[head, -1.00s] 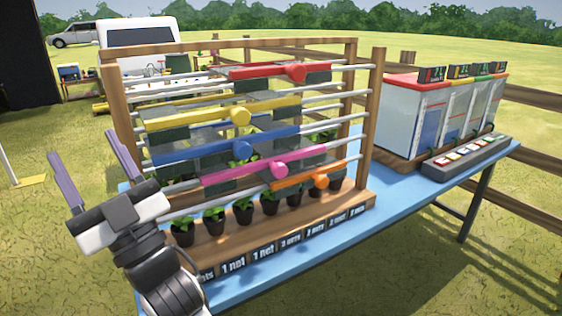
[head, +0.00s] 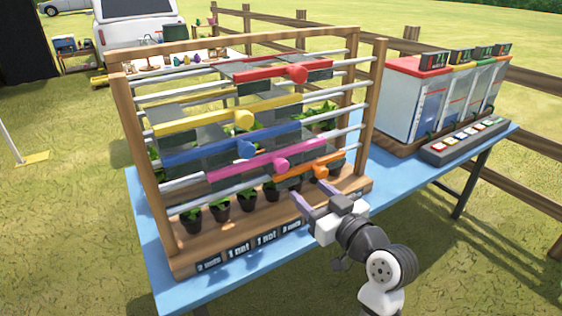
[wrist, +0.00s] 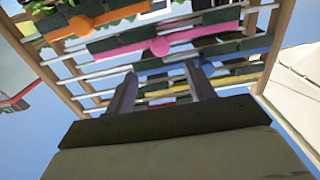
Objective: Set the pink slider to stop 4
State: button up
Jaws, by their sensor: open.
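The pink slider (head: 235,167) is a long bar with a round knob (head: 280,165) on the lower part of the wooden rack, above the left of the orange slider (head: 305,172). It also shows in the wrist view (wrist: 165,38), with its knob near the middle top. My gripper (head: 312,198) is open and empty, in front of the rack's lower right, below and right of the pink knob and apart from it. Its two purple fingers also show in the wrist view (wrist: 162,88). Stop markings for the pink slider cannot be made out.
Blue (head: 190,153), yellow (head: 195,121) and red (head: 280,73) sliders sit on higher rails. Several potted plants (head: 220,209) stand below on the wooden base with labels. A white box unit (head: 402,105) and button panel (head: 462,141) stand right on the blue table.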

aim_at(284, 168)
jog(key=p+x, duration=0.3)
jog(key=x, duration=0.8)
jog(key=shift+a+r+p, duration=0.1)
jog(key=shift+r+p, duration=0.05)
jog(key=shift+p, duration=0.25)
jog(key=shift+w+a, duration=0.35)
jog(key=shift+w, duration=0.2)
grip_shut()
jog(key=shift+d, duration=0.1)
